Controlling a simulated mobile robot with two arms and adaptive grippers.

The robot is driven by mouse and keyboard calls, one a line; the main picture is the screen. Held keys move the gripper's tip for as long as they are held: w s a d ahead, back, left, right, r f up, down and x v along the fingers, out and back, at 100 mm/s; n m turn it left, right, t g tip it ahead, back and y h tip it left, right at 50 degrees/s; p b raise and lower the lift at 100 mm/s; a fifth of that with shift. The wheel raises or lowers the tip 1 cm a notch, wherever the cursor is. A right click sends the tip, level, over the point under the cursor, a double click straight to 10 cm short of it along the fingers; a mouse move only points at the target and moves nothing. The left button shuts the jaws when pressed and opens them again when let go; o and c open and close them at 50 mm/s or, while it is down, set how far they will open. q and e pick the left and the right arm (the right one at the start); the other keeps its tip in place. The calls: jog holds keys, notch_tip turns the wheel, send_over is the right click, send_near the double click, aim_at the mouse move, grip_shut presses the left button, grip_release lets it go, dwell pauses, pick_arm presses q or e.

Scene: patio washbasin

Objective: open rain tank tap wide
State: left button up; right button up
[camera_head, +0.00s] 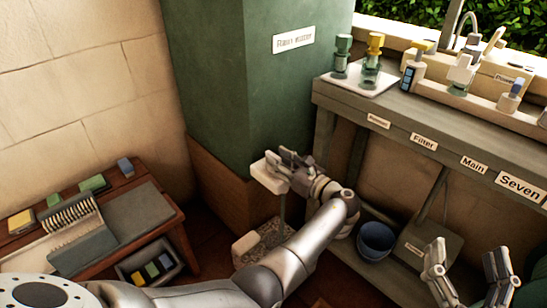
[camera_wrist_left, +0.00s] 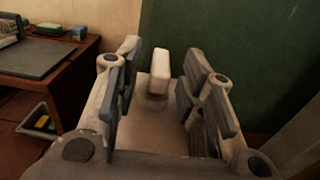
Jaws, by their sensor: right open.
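The green rain tank (camera_head: 225,70) stands at the centre back with a "Rain water" label (camera_head: 293,40). A pale tap (camera_head: 268,176) sticks out low on its front. My left gripper (camera_head: 285,160) is at the tap, its fingers apart. In the left wrist view the pale tap handle (camera_wrist_left: 158,72) stands upright ahead, between the two fingers in the picture; I cannot tell whether they touch it. The gripper hides part of the tap in the head view. My right gripper (camera_head: 467,268) is open and empty at the lower right, away from the tank.
A wooden table (camera_head: 165,205) with a grey board and small blocks stands at left. A grey bench (camera_head: 400,110) with labels, bottles and a tap runs along the right. A blue bucket (camera_head: 376,240) sits below it. My left arm crosses the middle floor.

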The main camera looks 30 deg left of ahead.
pick_arm(q)
jog(key=shift+v, duration=2.4)
